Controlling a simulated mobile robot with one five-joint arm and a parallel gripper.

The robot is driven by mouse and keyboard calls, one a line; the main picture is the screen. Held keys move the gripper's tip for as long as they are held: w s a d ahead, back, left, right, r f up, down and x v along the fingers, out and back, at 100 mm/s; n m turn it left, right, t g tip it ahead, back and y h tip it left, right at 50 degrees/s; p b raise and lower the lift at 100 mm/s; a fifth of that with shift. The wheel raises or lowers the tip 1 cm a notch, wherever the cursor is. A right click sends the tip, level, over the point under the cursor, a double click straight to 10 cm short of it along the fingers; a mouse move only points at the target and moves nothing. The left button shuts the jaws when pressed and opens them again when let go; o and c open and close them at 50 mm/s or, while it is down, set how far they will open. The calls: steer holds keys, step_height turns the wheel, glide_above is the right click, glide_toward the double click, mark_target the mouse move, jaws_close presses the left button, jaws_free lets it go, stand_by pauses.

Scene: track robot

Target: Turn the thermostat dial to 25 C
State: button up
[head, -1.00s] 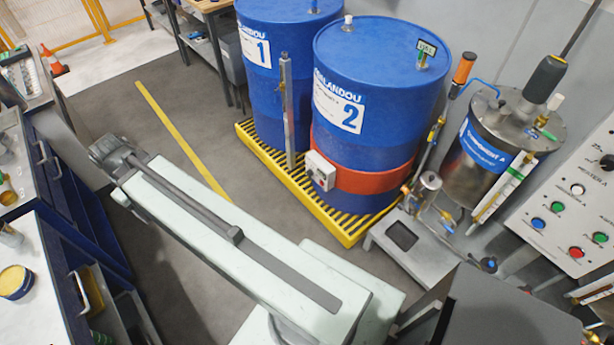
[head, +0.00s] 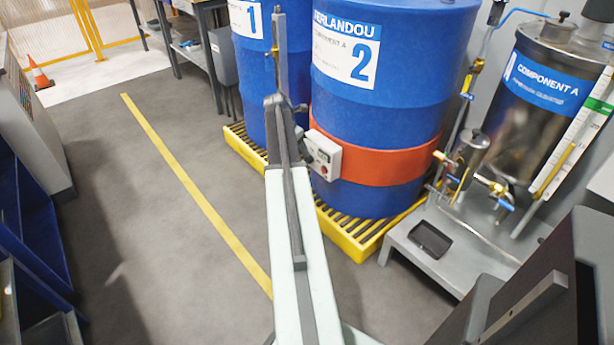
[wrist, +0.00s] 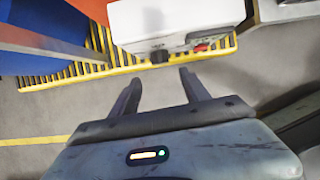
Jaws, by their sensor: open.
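The thermostat is a white box (head: 330,165) on the orange band around the drum marked 2. In the wrist view the box (wrist: 180,20) is at the top, with a small black dial (wrist: 158,56) on its lower face and a red switch (wrist: 202,46) to the right of the dial. My gripper (wrist: 158,74) is open and empty, its two fingers pointing at the box, with the dial roughly between the tips in the picture. I see no contact. The dial's setting cannot be read. In the head view my arm hides the gripper for the most part.
The blue drum 2 (head: 385,100) and the blue drum 1 (head: 250,75) stand on a yellow grated pallet (head: 365,243). A grey stand (head: 450,260) and a steel Component A tank (head: 525,125) are at right. The floor (head: 150,250) at left is clear.

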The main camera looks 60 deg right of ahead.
mark_target(306, 160)
steer(key=b+x, duration=0.6)
steer(key=x, duration=0.1)
steer(key=shift+s+d+f, duration=0.2)
steer(key=shift+d+f, duration=0.05)
steer(key=shift+s+d+f+b, duration=0.1)
steer(key=shift+d+f+b, duration=0.15)
steer(key=shift+b, duration=0.2)
jaws_close()
